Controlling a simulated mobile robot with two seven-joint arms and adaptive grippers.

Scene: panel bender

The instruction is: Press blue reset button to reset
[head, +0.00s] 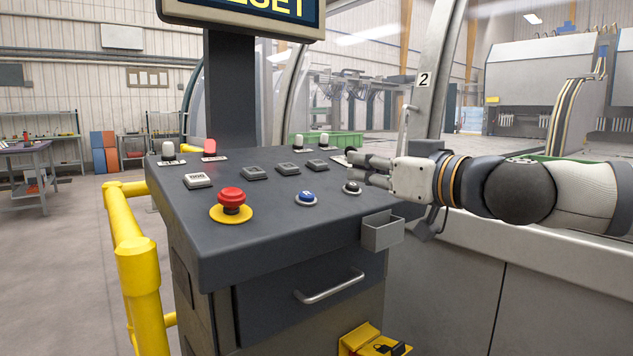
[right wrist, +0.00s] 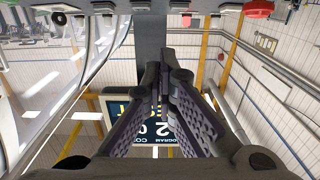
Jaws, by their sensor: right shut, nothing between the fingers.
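The blue reset button (head: 305,197) sits in a pale ring on the sloped top of the grey control console (head: 270,225), near its front edge. A black button (head: 352,187) is to its right. My right gripper (head: 352,165) comes in from the right above the console's right side, near the black button and to the right of the blue one. It is shut and empty. In the right wrist view its two fingers (right wrist: 166,75) are together, with a screen (right wrist: 135,115) behind them; the blue button does not show there. My left gripper is not in view.
A red emergency stop (head: 231,199) on a yellow base stands left of the blue button. Several grey and white keys and small lamps line the console's back. A grey bin (head: 382,231) hangs on its right front. A yellow rail (head: 137,260) runs along the left.

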